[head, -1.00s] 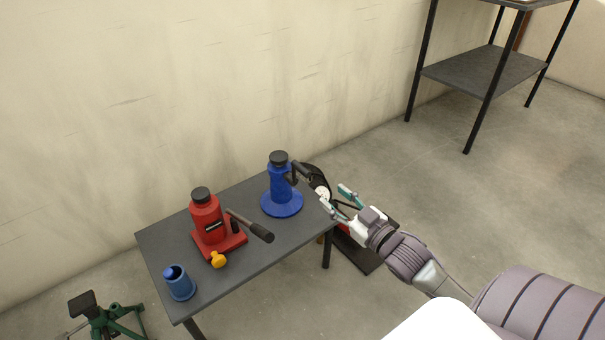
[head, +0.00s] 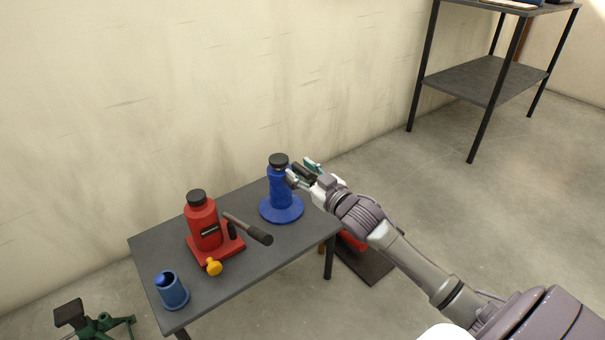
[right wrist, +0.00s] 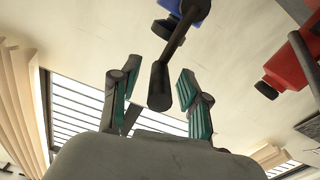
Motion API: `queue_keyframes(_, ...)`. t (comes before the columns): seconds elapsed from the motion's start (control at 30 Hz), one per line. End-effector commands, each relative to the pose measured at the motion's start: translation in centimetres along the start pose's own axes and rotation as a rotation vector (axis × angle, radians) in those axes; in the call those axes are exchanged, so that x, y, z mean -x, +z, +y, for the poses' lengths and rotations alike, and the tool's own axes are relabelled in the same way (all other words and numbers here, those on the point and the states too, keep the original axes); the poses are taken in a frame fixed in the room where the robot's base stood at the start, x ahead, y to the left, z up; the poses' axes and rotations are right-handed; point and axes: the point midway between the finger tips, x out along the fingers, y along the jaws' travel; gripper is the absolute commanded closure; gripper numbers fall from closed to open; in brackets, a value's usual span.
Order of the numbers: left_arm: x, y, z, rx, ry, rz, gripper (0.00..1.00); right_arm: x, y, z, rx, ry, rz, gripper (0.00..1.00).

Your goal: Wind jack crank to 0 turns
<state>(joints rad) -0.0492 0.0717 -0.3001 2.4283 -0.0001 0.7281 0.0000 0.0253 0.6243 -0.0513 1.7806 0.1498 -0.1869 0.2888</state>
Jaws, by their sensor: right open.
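The blue jack (head: 281,190) stands upright on its round base on the dark table, with a black cap on top. Its black crank (head: 303,172) sticks out to the right near the top. My right gripper (head: 302,169) is at the crank, its teal-padded fingers apart. In the right wrist view, the crank's black handle (right wrist: 160,88) lies between the open fingers (right wrist: 155,92), with a gap to each side; part of the blue jack (right wrist: 186,8) shows at the top edge. The turn count cannot be read. My left gripper is not in view.
On the table (head: 240,279), a red jack (head: 204,224) with a dark-gripped lever stands left of the blue one, with a yellow knob-like piece (head: 214,267) and a blue cup (head: 172,291) near it. A green stand (head: 97,325) is on the floor. A shelf (head: 480,78) stands back right.

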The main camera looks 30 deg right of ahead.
Motion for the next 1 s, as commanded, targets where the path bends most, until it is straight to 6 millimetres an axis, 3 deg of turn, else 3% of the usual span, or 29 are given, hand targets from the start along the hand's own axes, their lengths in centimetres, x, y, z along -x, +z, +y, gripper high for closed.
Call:
queue_keyframes(0.17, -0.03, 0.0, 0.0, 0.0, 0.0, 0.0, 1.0, 0.01, -0.02, 0.01, 0.0, 0.0, 0.0, 0.54)
queue_keyframes(0.43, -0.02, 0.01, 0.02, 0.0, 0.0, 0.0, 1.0, 0.03, -0.01, 0.01, 0.0, 0.0, 0.0, 0.99)
queue_keyframes(1.0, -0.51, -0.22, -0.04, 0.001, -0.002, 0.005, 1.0, -0.26, -0.39, -0.97, 0.04, 0.0, 0.001, 1.0)
